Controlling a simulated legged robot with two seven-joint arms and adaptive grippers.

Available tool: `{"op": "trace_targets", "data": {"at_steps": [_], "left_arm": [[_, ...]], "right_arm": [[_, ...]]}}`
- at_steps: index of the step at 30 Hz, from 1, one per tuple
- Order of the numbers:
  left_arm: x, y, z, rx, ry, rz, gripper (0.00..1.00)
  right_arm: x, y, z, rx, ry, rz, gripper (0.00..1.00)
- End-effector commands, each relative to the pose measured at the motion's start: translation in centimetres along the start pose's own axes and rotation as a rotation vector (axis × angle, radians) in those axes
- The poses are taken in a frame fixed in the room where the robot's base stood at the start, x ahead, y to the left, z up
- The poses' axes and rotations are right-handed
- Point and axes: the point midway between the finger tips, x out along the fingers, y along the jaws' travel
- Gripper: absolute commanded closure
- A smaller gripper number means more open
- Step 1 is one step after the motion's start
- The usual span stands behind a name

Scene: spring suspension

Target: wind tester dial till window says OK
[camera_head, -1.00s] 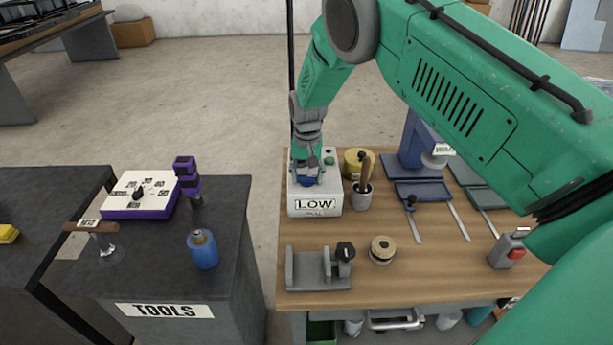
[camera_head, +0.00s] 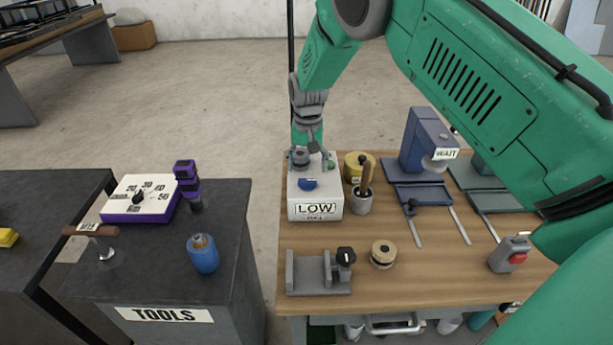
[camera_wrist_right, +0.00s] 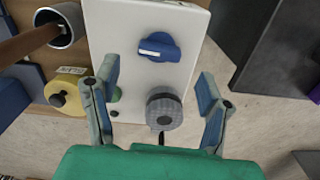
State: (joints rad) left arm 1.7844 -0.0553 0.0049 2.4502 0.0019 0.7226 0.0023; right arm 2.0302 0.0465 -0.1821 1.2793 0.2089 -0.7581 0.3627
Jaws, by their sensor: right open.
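The tester is a white box (camera_head: 332,198) at the left back of the wooden bench, with a window (camera_head: 315,208) that reads LOW. A blue knob (camera_head: 307,184) with a white mark sits on its top; it also shows in the right wrist view (camera_wrist_right: 159,47). Behind it is a grey ribbed round dial (camera_wrist_right: 164,112). My right gripper (camera_head: 307,151) is above the back of the box. In the right wrist view its two fingers (camera_wrist_right: 156,97) are open, one on each side of the grey dial, apart from it. My left gripper is not in view.
A cup holding a brown-handled tool (camera_head: 361,200) and a yellow roll (camera_head: 352,163) stand right of the box. A blue press (camera_head: 420,140) with a WAIT sign is further right. A grey fixture (camera_head: 318,272) is in front. Bench between is clear.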

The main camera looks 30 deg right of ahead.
Motion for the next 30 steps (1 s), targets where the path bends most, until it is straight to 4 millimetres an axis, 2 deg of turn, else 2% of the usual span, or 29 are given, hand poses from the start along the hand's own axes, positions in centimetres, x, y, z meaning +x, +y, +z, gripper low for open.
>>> {"op": "trace_targets", "data": {"at_steps": [1, 6, 12, 30], "left_arm": [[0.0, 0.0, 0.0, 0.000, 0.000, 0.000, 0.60], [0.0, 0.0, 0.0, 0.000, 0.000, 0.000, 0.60], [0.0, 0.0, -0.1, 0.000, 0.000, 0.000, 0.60], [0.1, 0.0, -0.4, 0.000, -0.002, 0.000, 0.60]], "right_arm": [[-1.3, -0.1, -0.1, 0.000, 0.004, -0.002, 0.34], [-4.6, -0.1, -0.2, 0.000, 0.004, -0.002, 0.34], [-6.7, -0.1, -0.2, 0.000, 0.002, 0.000, 0.34], [-7.1, -0.1, -0.2, 0.000, 0.002, 0.000, 0.34]]}}
